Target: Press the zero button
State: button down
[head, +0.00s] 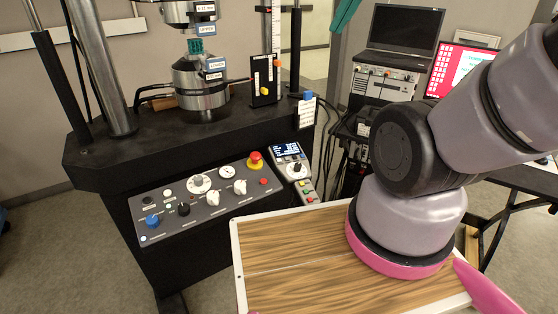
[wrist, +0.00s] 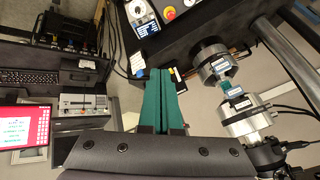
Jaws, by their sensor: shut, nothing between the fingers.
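My gripper (wrist: 160,73) shows in the wrist view as two teal fingers pressed together, empty, pointing up the picture. In the head view only a teal piece of it (head: 344,13) shows at the top edge, high above the floor. Buttons and knobs sit on the grey control panel (head: 230,205) at the front of the test machine and on a handset (head: 293,165) with a lit blue screen. The handset also shows at the top of the wrist view (wrist: 138,10). No label reading zero is legible, so I cannot tell which button it is. My gripper touches no button.
The test machine has steel columns (head: 100,65) and grips holding a small teal specimen (head: 195,46). A red emergency stop (head: 255,160) is on the panel. An instrument box (head: 385,77) under a laptop (head: 403,30) stands right. A wood-topped tray (head: 300,262) lies in front.

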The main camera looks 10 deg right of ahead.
jog(key=w+d+f+n+g+h, duration=0.3)
jog(key=w+f, duration=0.3)
jog(key=f, duration=0.2)
jog(key=n+t+h, duration=0.3)
jog(key=n+h, duration=0.3)
jog(key=n, duration=0.8)
send_over(279, 160)
jog(key=s, duration=0.3)
notch_tip(279, 160, down, 28)
jog(key=f, duration=0.1)
jog(key=shift+r, duration=0.25)
jog(key=shift+w+a+f, duration=0.1)
jog(key=shift+w+f, duration=0.25)
jog(key=shift+f, duration=1.05)
jog(key=shift+w+a+f, duration=0.15)
jog(key=shift+w+f, duration=0.15)
jog(key=shift+f, duration=1.15)
jog(key=shift+w+a+f, duration=0.1)
jog(key=shift+w+f, duration=0.25)
jog(key=shift+f, duration=1.05)
jog(key=shift+w+f, duration=0.1)
jog(key=shift+f, duration=0.3)
